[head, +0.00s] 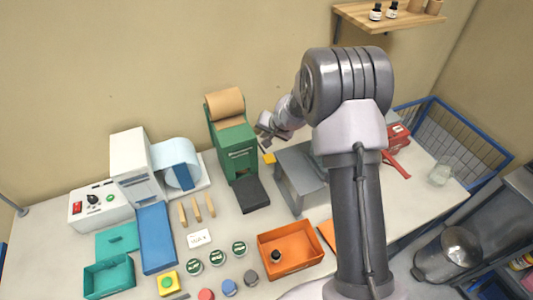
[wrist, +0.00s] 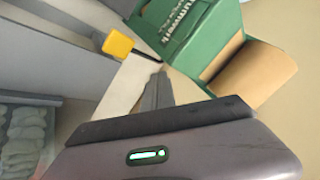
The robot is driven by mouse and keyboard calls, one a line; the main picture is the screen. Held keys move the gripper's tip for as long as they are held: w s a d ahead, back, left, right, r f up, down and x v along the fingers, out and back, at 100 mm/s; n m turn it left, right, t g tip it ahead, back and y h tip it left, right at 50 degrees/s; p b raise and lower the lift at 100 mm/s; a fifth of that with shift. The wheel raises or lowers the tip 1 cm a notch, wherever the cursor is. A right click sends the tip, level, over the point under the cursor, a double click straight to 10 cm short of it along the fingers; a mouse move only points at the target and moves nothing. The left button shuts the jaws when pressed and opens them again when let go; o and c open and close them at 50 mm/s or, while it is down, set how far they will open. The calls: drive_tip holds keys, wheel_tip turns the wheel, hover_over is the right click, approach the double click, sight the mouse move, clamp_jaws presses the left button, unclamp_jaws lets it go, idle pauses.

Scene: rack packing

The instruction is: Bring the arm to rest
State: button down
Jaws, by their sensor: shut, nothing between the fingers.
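My gripper (head: 268,127) is raised above the table in the head view, near the right side of the green tape dispenser and close to the back wall. In the wrist view the shut, empty fingers (wrist: 157,88) point toward the green dispenser (wrist: 205,35) and a yellow piece (wrist: 118,45). My arm rises from the front right of the table and bends over at the top. The gripper is small in the head view, and nothing shows in it.
The green dispenser (head: 236,150) and a grey box (head: 297,180) stand close below my gripper. An orange tray (head: 302,240) holds a dark bottle. A white label machine (head: 133,160) is at left. A wooden shelf (head: 362,18) hangs on the wall at upper right. A blue-rimmed crate (head: 480,135) stands at right.

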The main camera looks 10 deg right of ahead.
drive_tip(key=s+a+r+n+y, duration=0.1)
drive_tip(key=s+a+r, duration=0.1)
drive_tip(key=r, duration=0.4)
drive_tip(key=s+a+r, duration=0.1)
drive_tip(key=s+r, duration=0.1)
drive_tip(key=r, duration=0.5)
drive_tip(key=s+a+r+n, duration=0.1)
drive_tip(key=s+a+r, duration=0.2)
drive_tip(key=s+r, duration=1.2)
drive_tip(key=s+d+h, duration=0.1)
drive_tip(key=s+d, duration=0.1)
drive_tip(key=s, duration=1.6)
wheel_tip(320, 180, down, 26)
drive_tip(key=s+b, duration=0.2)
drive_tip(key=b, duration=1.9)
drive_tip(key=shift+s+m+g+b, duration=0.3)
drive_tip(key=shift+s+g+b, duration=0.05)
drive_tip(key=shift+s+g, duration=0.05)
